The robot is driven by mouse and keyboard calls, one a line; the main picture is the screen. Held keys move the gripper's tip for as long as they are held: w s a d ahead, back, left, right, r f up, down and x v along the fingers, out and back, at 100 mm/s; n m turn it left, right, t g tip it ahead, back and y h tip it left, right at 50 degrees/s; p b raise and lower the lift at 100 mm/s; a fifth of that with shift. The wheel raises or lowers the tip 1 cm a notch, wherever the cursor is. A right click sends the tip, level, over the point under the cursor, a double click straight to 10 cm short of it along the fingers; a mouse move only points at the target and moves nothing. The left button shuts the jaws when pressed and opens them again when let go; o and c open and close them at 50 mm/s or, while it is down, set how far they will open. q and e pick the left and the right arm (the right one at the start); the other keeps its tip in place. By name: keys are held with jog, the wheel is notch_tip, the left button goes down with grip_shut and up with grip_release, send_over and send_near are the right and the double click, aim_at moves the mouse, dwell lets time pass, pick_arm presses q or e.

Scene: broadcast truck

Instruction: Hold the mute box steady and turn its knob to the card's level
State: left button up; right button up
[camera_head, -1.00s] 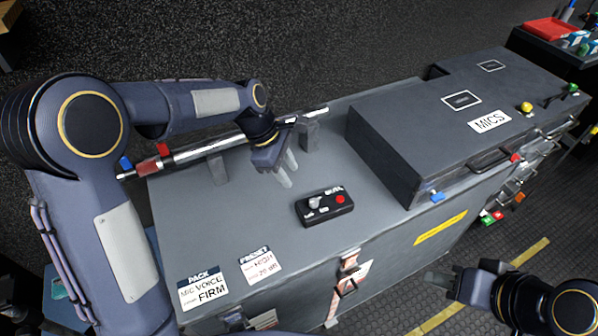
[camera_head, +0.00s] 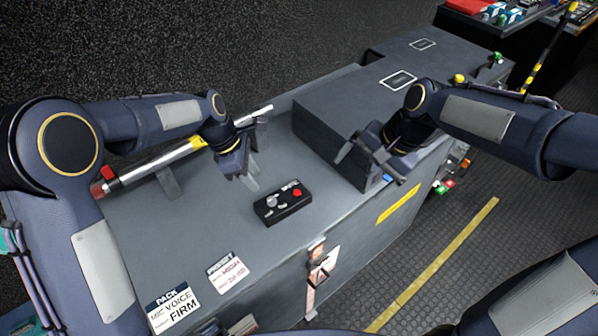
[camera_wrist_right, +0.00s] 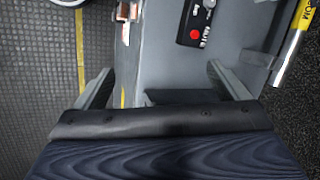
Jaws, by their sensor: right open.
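The mute box (camera_head: 283,204) is a small black box with a pale knob (camera_head: 271,203) and a red button (camera_head: 297,193). It lies on the grey case top. In the right wrist view the box (camera_wrist_right: 193,28) shows at the top edge, partly cut off. The preset card (camera_head: 228,271) lies left of the box; its line seems to read HIGH. My left gripper (camera_head: 250,177) is just behind the box, fingers apart, empty and not touching it. My right gripper (camera_head: 369,164) is open and empty, right of the box by the MICS case; its fingers (camera_wrist_right: 163,85) spread wide.
A PACK card (camera_head: 173,307) reading MIC VOICE FIRM lies at the front left. A microphone pole (camera_head: 160,160) rests on stands along the back. The raised case (camera_head: 335,105) blocks the right side. Case top between the cards and the box is clear.

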jog(key=w+a+f+m+g+h, duration=0.1)
jog(key=w+a+f+m+h, duration=0.1)
jog(key=w+a+f, duration=0.4)
jog(key=m+h, duration=0.2)
send_over(299, 190)
jog(key=shift+g, duration=0.3)
jog(key=f, duration=0.6)
jog(key=shift+w+d+f, duration=0.25)
jog(key=shift+f, duration=0.1)
jog(key=shift+a+f, duration=0.2)
jog(key=shift+f, duration=0.45)
notch_tip(299, 190, down, 7)
